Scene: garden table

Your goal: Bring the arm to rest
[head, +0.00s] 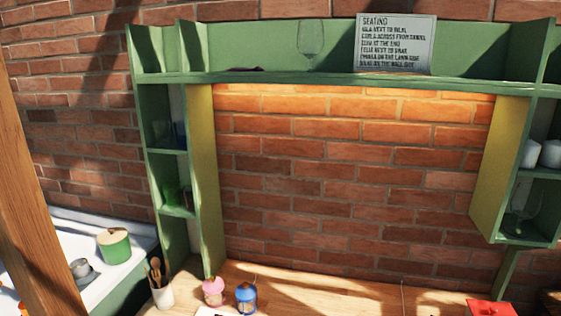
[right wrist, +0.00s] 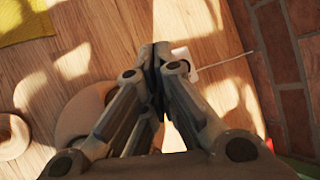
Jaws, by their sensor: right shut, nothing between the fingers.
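My right gripper (right wrist: 162,58) shows in the right wrist view with its fingers together and nothing between them. It is above a wooden surface (right wrist: 110,40), close to a brick wall at the right of that view. Neither of my grippers shows in the head view. The left gripper is in neither view.
Green shelves (head: 300,82) frame the brick wall, with a seating sign (head: 395,43) and a glass (head: 311,40) on top. On the wooden counter stand a utensil pot (head: 160,292), a pink jar (head: 213,291) and a blue jar (head: 246,297). A red object (head: 490,307) is at right.

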